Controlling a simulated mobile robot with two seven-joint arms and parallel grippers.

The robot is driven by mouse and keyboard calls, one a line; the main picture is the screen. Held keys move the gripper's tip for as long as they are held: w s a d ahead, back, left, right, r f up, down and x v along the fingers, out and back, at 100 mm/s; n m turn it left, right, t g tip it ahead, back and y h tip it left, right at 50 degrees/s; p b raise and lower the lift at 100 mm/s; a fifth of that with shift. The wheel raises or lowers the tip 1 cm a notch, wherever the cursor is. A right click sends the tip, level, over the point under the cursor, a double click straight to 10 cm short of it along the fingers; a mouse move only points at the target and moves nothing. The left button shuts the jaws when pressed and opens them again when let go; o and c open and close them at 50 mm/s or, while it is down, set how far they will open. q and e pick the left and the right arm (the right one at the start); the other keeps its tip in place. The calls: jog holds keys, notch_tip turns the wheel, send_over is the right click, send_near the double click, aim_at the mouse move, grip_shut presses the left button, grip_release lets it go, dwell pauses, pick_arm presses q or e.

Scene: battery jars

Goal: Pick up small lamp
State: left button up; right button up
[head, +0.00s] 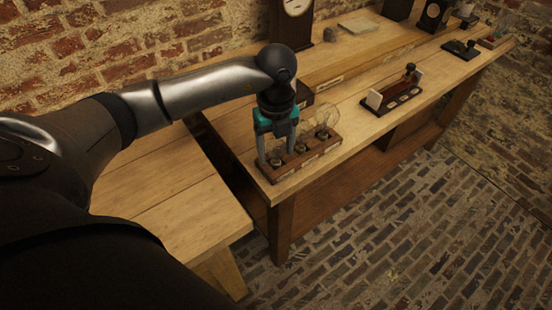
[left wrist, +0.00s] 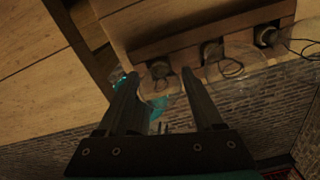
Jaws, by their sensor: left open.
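A wooden lamp stand (head: 318,152) with a row of three clear glass lamps in dark sockets sits at the near left end of the long workbench. The small lamp (head: 276,158) is at the left end of the row; it also shows in the left wrist view (left wrist: 159,88). A larger lamp (head: 326,117) is at the right end, with another between them. My left gripper (head: 277,160) points down with its fingers open, one on each side of the small lamp. Whether the fingers touch the glass cannot be told. My right gripper is not in view.
The workbench (head: 345,128) has bare wood right of the stand. A dark stand with a white plate (head: 392,98) is farther along. A clock (head: 292,20) stands at the back against the brick wall. A lower wooden table (head: 165,190) is at the left.

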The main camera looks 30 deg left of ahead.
pick_arm(q)
jog(key=shift+f, duration=0.15)
jog(key=shift+c, duration=0.2)
grip_shut()
